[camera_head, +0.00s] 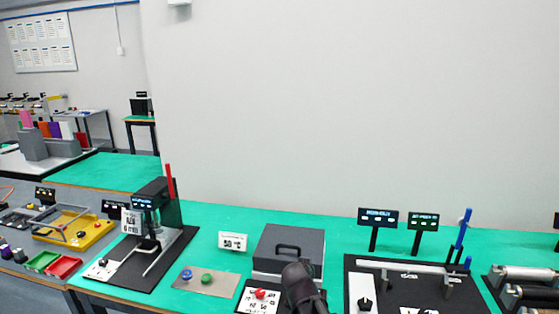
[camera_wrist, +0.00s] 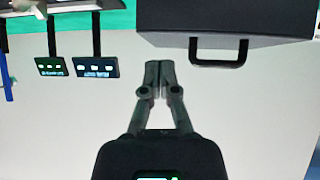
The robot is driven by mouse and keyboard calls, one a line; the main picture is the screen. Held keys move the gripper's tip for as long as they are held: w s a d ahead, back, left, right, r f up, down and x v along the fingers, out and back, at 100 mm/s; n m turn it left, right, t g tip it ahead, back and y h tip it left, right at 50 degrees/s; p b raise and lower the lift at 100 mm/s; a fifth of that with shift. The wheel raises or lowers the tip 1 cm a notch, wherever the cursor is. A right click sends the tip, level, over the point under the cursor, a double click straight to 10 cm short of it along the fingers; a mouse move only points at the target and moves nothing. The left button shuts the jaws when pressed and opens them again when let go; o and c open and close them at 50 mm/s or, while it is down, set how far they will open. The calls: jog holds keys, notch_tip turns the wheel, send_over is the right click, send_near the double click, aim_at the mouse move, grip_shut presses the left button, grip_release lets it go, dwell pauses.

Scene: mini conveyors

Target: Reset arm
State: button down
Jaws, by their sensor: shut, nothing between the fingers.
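My gripper (camera_wrist: 159,72) is in the middle of the wrist view, its two fingers together with nothing between them. Bare pale wall fills most of the picture around it. A dark part of my arm (camera_head: 301,286) shows at the bottom of the head view, in front of the grey box (camera_head: 288,250) with a black handle. In the wrist view, which looks upside down, the box's handle (camera_wrist: 219,58) is right of the fingertips, apart from them in the picture. The fingers cannot be made out in the head view.
Two black displays (camera_head: 377,218) and a roller conveyor (camera_head: 530,273) stand right.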

jog(key=s+d+f+n+g+y, duration=0.1)
jog(key=s+d+f+g, duration=0.2)
jog(key=s, duration=0.5)
jog(key=s+d+f+n+g+y, duration=0.1)
jog(key=s+d+f+g+y, duration=0.1)
jog(key=s+d+f+g, duration=0.2)
jog(key=shift+s+d+f+n+g, duration=0.3)
jog(key=shift+s+d+g, duration=0.15)
jog(key=shift+s+g, duration=1.45)
jog(key=shift+s+t, duration=0.25)
jog(key=shift+t, duration=0.05)
